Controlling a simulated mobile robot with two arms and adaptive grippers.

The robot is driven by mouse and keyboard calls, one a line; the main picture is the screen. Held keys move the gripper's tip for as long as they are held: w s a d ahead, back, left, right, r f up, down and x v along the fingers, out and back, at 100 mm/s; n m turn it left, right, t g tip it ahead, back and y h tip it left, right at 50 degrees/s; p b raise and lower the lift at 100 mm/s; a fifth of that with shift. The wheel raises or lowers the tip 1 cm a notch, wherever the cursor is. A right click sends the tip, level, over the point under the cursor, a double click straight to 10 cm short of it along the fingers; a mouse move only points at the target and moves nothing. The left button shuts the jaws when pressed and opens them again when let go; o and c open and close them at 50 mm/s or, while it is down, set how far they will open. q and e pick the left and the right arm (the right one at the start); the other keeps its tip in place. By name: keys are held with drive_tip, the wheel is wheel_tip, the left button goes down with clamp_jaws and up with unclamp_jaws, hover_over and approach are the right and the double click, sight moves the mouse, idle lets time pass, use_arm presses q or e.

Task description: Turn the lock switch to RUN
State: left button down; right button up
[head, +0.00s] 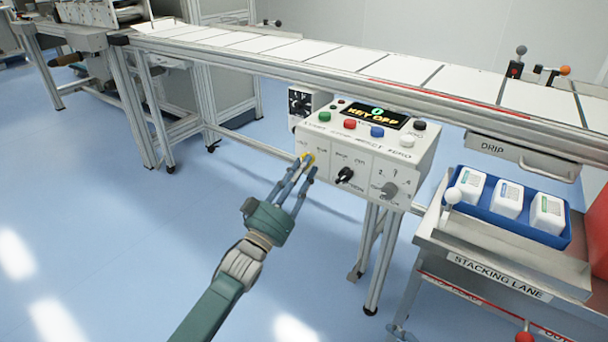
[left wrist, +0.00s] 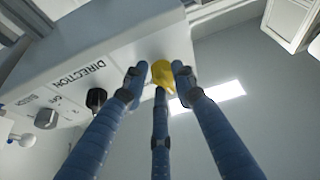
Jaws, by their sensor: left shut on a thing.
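The lock switch (left wrist: 163,74) is a yellow key-like knob at the end of the white control box's (head: 346,136) front face. My left gripper (head: 306,166) is at it, and its blue fingers are closed around the yellow knob in the left wrist view. In the head view the knob (head: 308,157) is mostly hidden by the fingers, and its exact turn angle cannot be told. The box's display (head: 374,116) reads "KEY OFF" with a green symbol above. My right gripper is not in view.
A black direction knob (head: 344,175) and a grey selector (head: 389,190) sit right of the lock switch. Several coloured buttons line the box's top. A conveyor table (head: 300,50) runs behind. A blue tray (head: 482,208) with white packs stands at right. Open floor lies at left.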

use_arm(q)
drive_tip(key=m+g+h, duration=0.1)
drive_tip(key=m+g, duration=0.1)
drive_tip(key=m, duration=0.3)
drive_tip(key=w+a+m+g+h, duration=0.1)
drive_tip(key=m+g+h, duration=0.1)
drive_tip(key=m, duration=0.3)
drive_tip(key=a+m+g+h, duration=0.1)
drive_tip(key=m+g, duration=0.1)
drive_tip(key=m, duration=0.3)
drive_tip(key=shift+w+f+m+h+b, duration=0.15)
drive_tip(key=shift+m+h+b, duration=0.15)
drive_tip(key=shift+m, duration=0.1)
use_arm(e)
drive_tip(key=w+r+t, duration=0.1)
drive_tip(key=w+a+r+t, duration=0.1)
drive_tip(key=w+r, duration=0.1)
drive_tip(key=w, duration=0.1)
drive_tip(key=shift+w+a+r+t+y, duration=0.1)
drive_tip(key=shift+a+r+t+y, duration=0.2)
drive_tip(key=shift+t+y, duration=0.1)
use_arm(q)
drive_tip(key=c, duration=1.5)
unclamp_jaws()
drive_tip(key=shift+w, duration=0.1)
drive_tip(key=shift+c, duration=0.2)
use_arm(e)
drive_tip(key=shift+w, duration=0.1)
use_arm(q)
drive_tip(key=shift+d, duration=0.1)
